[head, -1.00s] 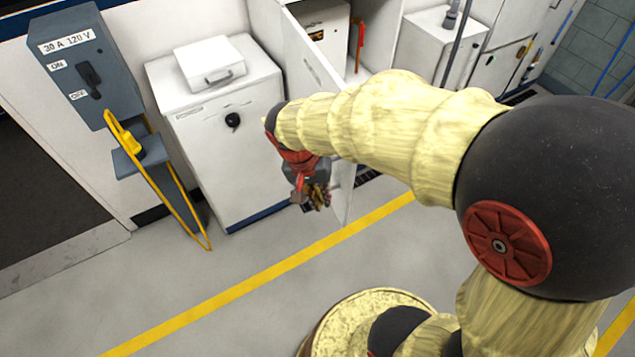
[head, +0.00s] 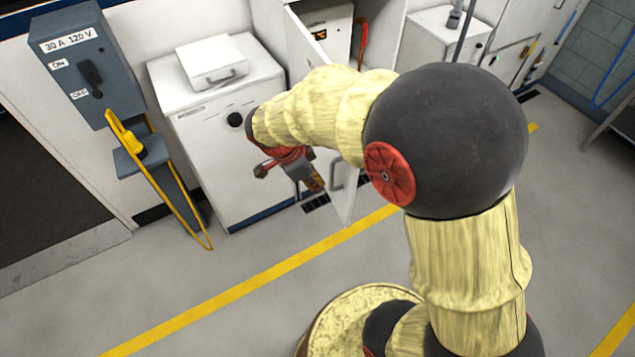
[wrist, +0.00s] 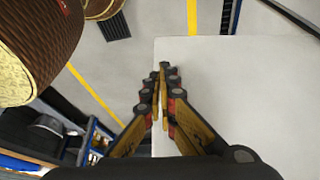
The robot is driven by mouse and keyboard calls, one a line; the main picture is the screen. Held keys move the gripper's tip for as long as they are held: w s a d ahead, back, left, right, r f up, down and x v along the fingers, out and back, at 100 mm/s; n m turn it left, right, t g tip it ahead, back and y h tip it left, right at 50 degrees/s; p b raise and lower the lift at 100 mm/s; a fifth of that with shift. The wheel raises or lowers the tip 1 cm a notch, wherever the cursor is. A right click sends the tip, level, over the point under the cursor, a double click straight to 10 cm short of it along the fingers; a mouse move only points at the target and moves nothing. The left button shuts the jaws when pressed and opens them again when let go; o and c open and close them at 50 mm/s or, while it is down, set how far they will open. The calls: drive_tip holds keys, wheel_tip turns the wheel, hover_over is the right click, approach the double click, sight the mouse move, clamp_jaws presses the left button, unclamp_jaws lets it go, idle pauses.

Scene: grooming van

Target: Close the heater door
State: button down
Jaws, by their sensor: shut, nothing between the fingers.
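The heater door (head: 300,45) is a tall white panel standing open, swung out from a white compartment. Its lower part (head: 348,205) and a grey handle (head: 337,181) show below my arm; my arm hides its middle. My gripper (head: 316,184) is in front of the door, at its left in the head view, pointing down. In the wrist view, the closed fingers (wrist: 164,70) lie over the left edge of a large plain white panel (wrist: 245,100), probably the door. The fingers are empty. I cannot tell whether they touch it.
A white box unit (head: 322,28) and a red lever (head: 361,40) sit in the open compartment. A white cabinet (head: 215,150) stands left of the door. A grey switch box (head: 85,65) with a yellow rail is further left. The floor in front (head: 240,300) is clear.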

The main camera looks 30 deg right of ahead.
drive_tip(key=d+f+b, duration=0.1)
drive_tip(key=d+f, duration=0.5)
drive_tip(key=shift+s+d+f+b, duration=0.2)
drive_tip(key=shift+s+d+b, duration=0.1)
drive_tip(key=shift+s, duration=0.1)
